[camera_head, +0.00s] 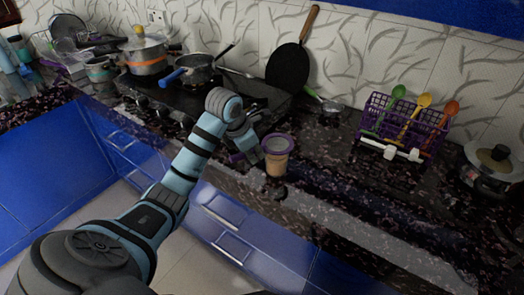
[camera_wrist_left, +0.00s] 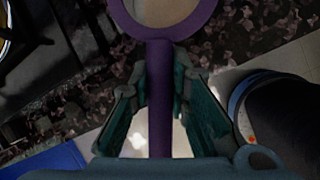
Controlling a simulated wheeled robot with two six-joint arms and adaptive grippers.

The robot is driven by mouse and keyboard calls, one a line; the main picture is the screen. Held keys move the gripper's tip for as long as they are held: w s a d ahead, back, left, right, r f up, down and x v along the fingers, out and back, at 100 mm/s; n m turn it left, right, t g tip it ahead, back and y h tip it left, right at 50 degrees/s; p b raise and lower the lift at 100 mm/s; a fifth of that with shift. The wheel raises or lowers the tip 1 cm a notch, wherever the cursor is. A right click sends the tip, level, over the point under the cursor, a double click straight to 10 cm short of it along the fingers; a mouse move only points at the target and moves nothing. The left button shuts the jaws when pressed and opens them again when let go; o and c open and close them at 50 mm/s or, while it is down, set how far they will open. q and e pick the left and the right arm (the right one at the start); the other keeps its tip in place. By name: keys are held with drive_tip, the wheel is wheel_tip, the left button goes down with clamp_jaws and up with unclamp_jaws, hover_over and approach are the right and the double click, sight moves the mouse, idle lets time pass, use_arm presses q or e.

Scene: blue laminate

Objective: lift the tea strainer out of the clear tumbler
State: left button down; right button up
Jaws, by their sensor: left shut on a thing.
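The tea strainer (camera_head: 278,138) has a purple rim and shows at the mouth of the clear tumbler (camera_head: 276,166), which looks tan inside. I cannot tell whether the rim touches the glass or is slightly above it. In the left wrist view the strainer's purple handle (camera_wrist_left: 158,75) runs down between the fingers from its round rim. My left gripper (camera_head: 252,150) is just left of the tumbler, shut on this handle; it also shows in the left wrist view (camera_wrist_left: 160,105). The tumbler is hidden behind the strainer there. My right gripper is out of view.
A purple rack (camera_head: 370,125) with colourful spoons stands to the right, and a lidded pot (camera_head: 490,165) beyond it. Behind my arm are a stove with a pan (camera_head: 197,72) and a pot (camera_head: 146,60).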

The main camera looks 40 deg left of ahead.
use_arm(q)
wheel_tip(320, 180, up, 9)
drive_tip(key=shift+p, duration=1.25)
wheel_tip(320, 180, up, 11)
drive_tip(key=p, duration=1.1)
drive_tip(key=shift+f, duration=0.25)
